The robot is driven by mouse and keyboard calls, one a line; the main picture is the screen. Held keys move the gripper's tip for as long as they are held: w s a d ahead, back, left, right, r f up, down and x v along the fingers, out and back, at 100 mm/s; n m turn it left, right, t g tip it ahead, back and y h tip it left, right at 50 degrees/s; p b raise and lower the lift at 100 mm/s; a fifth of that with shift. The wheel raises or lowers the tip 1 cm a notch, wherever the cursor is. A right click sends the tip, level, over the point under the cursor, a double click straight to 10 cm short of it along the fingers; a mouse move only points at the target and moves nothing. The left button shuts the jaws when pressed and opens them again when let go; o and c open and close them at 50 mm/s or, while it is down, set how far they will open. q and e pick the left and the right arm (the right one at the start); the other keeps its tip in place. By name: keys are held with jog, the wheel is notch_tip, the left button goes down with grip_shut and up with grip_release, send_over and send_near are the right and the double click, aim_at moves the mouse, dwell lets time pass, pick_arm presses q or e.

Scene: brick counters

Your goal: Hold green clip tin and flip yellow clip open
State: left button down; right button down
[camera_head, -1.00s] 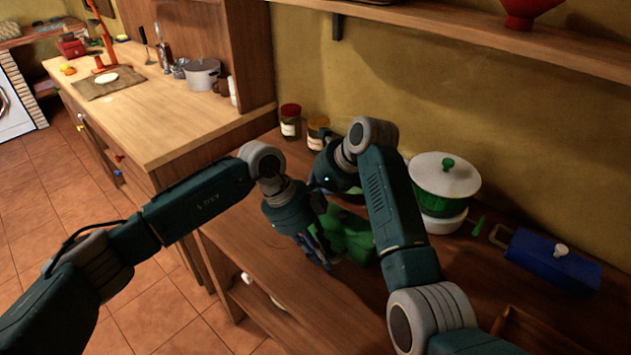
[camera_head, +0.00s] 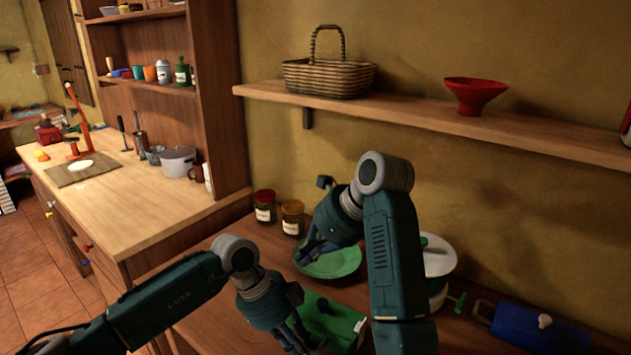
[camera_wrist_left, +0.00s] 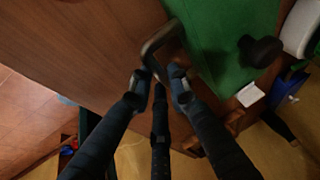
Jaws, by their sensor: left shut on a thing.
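The green clip tin (camera_head: 336,318) is a green box with a dark knob on top and a pale patch on one side, on the brown counter. In the left wrist view the tin (camera_wrist_left: 222,45) shows its knob and a bent metal handle (camera_wrist_left: 160,36). My left gripper (camera_wrist_left: 158,82) is shut on that handle; in the head view it is at the tin's near left side. My right gripper (camera_head: 314,254) is above a green bowl or dish, behind the tin and apart from it. Its finger gap is unclear. I cannot make out the yellow clip.
The green dish (camera_head: 335,263) sits behind the tin. Two jars (camera_head: 265,207) stand at the back left. A white lidded pot (camera_head: 438,258) and a blue box with a white knob (camera_head: 540,330) are at right. A wall shelf (camera_head: 430,108) hangs above.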

pick_arm(q)
jog(key=c, duration=1.6)
grip_release()
jog(key=shift+o, duration=0.2)
jog(key=shift+a+r, duration=0.1)
